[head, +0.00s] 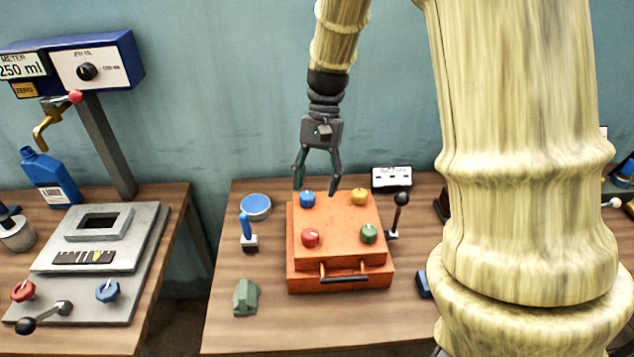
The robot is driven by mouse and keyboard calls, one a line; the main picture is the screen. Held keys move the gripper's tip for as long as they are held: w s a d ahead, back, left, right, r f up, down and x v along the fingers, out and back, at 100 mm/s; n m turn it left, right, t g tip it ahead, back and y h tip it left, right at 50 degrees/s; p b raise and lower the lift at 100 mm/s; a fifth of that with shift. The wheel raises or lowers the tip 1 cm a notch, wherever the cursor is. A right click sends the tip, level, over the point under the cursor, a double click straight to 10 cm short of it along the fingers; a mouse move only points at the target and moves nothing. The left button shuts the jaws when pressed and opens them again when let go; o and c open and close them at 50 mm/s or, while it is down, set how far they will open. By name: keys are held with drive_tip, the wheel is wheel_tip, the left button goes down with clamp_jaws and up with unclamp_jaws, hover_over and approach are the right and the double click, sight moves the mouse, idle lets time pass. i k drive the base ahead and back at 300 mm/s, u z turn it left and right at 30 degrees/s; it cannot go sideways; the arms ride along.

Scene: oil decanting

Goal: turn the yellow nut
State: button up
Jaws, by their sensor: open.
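The yellow nut (359,196) sits at the back right corner of the top of an orange box (335,222). A blue nut (308,198) is at the back left, a red nut (311,238) at the front left and a green nut (369,233) at the front right. My gripper (317,186) points down with its fingers spread, open and empty. In the picture its fingertips lie left of the yellow nut, close to the blue one. I cannot tell its exact height above the box.
A lever with a black knob (401,199) stands right of the box. A blue-handled switch (246,229), a round blue lid (256,207) and a green block (245,297) lie to its left. A white-fronted panel (391,178) stands behind it.

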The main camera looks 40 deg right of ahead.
sight(359, 195)
drive_tip(key=k, duration=1)
